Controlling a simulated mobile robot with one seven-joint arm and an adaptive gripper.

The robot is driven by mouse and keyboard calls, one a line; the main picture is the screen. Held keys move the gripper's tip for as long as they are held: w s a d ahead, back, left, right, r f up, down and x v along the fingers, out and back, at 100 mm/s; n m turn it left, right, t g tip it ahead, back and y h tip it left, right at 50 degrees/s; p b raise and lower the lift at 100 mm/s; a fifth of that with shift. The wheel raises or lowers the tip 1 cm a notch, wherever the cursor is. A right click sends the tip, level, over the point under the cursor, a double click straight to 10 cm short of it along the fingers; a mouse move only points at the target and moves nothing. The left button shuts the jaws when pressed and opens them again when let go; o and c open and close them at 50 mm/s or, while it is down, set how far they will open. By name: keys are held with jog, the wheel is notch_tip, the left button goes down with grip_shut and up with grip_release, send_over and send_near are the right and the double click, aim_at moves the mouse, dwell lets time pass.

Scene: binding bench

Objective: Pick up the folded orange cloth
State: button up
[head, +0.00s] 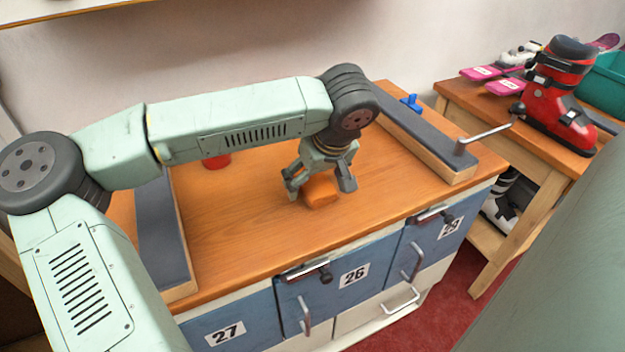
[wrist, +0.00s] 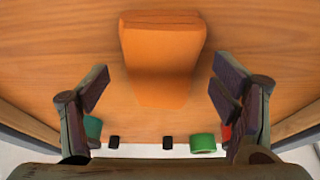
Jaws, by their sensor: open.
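The folded orange cloth (head: 321,191) lies on the wooden bench top (head: 245,225), right under my gripper in the head view. In the wrist view the cloth (wrist: 162,55) shows as a thick orange block at upper centre. My gripper (head: 320,188) points down at it with fingers spread, one on each side of the cloth in the head view. In the wrist view the open fingers (wrist: 163,85) stand apart to the left and right, with clear gaps beside the cloth. Nothing is between the fingers that they grip. Whether the fingertips touch the bench is unclear.
A red cylindrical item (head: 216,161) stands behind my arm. Dark-topped rails (head: 425,135) border the bench, with a blue clamp-like piece (head: 411,103) at the right one. A red ski boot (head: 562,95) stands on a side table. Bare bench surrounds the cloth.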

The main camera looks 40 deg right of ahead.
aim_at(312, 178)
jog(key=shift+c, duration=0.4)
jog(key=c, duration=1.1)
jog(key=shift+r, duration=0.15)
jog(key=shift+c, duration=0.2)
jog(key=shift+r+b, duration=0.45)
jog(key=shift+r, duration=0.2)
jog(key=shift+b+v, duration=0.5)
jog(key=shift+v, duration=0.45)
jog(key=s+a+r+b, duration=0.1)
jog(key=s+a+b, duration=0.1)
jog(key=s+a, duration=0.2)
jog(key=s+a+b, duration=0.1)
jog(key=s+a, duration=0.3)
jog(key=s, duration=0.5)
jog(key=shift+a+r+b, duration=0.15)
jog(key=shift+r+b, duration=0.2)
jog(key=shift+b, duration=0.05)
